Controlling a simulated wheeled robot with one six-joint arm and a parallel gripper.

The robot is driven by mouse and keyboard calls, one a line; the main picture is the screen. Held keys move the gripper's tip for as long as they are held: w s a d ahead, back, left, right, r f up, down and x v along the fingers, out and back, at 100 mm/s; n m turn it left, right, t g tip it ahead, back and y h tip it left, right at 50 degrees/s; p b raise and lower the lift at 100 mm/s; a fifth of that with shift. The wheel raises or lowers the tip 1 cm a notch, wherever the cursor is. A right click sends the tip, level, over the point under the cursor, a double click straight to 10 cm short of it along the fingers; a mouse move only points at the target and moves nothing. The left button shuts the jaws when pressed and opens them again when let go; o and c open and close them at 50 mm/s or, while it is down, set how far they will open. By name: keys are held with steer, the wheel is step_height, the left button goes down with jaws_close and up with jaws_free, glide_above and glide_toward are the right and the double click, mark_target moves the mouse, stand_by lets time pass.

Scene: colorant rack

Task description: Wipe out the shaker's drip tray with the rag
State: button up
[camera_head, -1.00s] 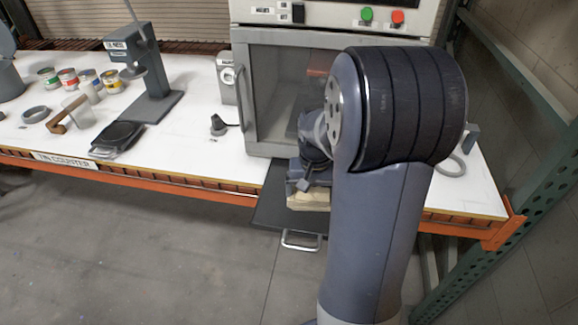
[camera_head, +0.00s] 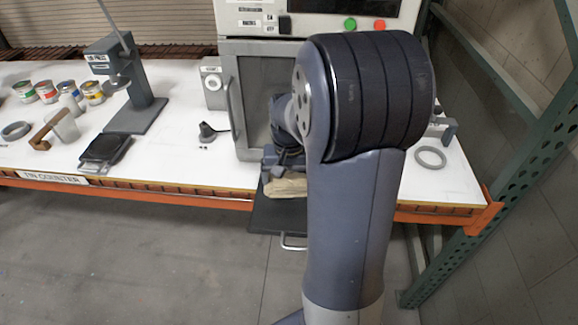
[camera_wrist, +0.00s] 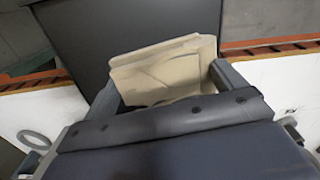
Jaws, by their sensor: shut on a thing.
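The shaker (camera_head: 319,23) is a grey cabinet with a windowed door, standing on the white counter. Its drip tray (camera_head: 268,220) is a dark, flat tray pulled out below the door, with a metal handle (camera_head: 293,244) at its front. My gripper (camera_head: 284,175) is shut on a beige folded rag (camera_head: 287,188) over the back part of the tray. In the wrist view the rag (camera_wrist: 165,70) sits between the two fingers of my gripper (camera_wrist: 167,92), with the dark tray (camera_wrist: 85,30) behind it. I cannot tell whether the rag touches the tray. My arm hides the tray's right side.
A tin press (camera_head: 125,80), a black scale (camera_head: 105,149), paint tins (camera_head: 47,91) and a wooden-handled tool (camera_head: 50,130) stand on the left counter. A grey ring (camera_head: 430,156) lies at right. A green rack post (camera_head: 500,190) rises at right. The front floor is clear.

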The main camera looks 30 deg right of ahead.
steer(key=shift+r+p, duration=0.8)
steer(key=shift+r, duration=0.5)
